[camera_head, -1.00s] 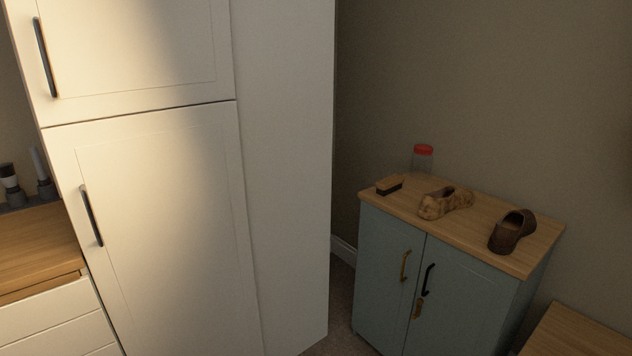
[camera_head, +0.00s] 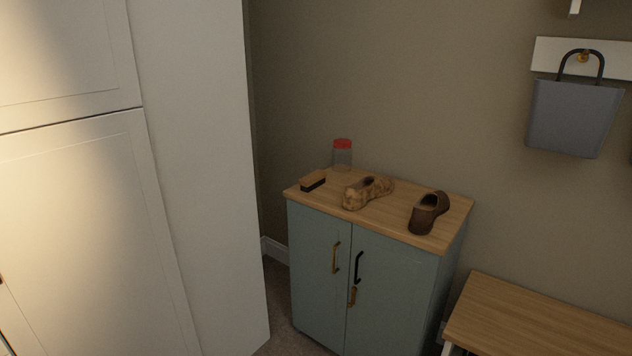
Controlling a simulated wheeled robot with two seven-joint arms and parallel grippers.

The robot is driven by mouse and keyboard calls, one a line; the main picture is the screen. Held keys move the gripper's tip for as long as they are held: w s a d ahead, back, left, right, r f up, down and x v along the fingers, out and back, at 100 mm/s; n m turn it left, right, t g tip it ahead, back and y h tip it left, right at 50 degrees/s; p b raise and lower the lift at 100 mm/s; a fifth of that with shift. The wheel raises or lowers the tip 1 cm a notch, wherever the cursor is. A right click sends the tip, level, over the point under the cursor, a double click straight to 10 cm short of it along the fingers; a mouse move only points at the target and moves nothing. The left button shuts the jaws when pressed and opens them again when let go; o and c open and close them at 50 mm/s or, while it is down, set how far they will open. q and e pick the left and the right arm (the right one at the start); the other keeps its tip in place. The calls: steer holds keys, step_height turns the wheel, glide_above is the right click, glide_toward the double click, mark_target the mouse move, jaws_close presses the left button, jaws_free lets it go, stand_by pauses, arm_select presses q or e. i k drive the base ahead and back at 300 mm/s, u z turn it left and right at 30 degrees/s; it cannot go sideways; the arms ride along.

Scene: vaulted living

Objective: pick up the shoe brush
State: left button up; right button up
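The shoe brush (camera_head: 313,183) lies near the left end of the wooden top of a blue-green cabinet (camera_head: 318,264). It has a light wooden back and dark bristles facing down. A patterned tan shoe (camera_head: 367,192) is to its right, with a small gap between them. Neither of my grippers shows in the head view.
A red-lidded clear jar (camera_head: 342,155) stands behind the brush against the wall. A brown shoe (camera_head: 428,212) sits at the right of the top. A tall white cupboard (camera_head: 200,170) stands left, a wooden bench (camera_head: 540,322) right. A grey bag (camera_head: 574,117) hangs above.

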mark_target(312, 180)
steer(key=u, duration=0.1)
steer(key=i, duration=1.9)
steer(key=z, duration=0.65)
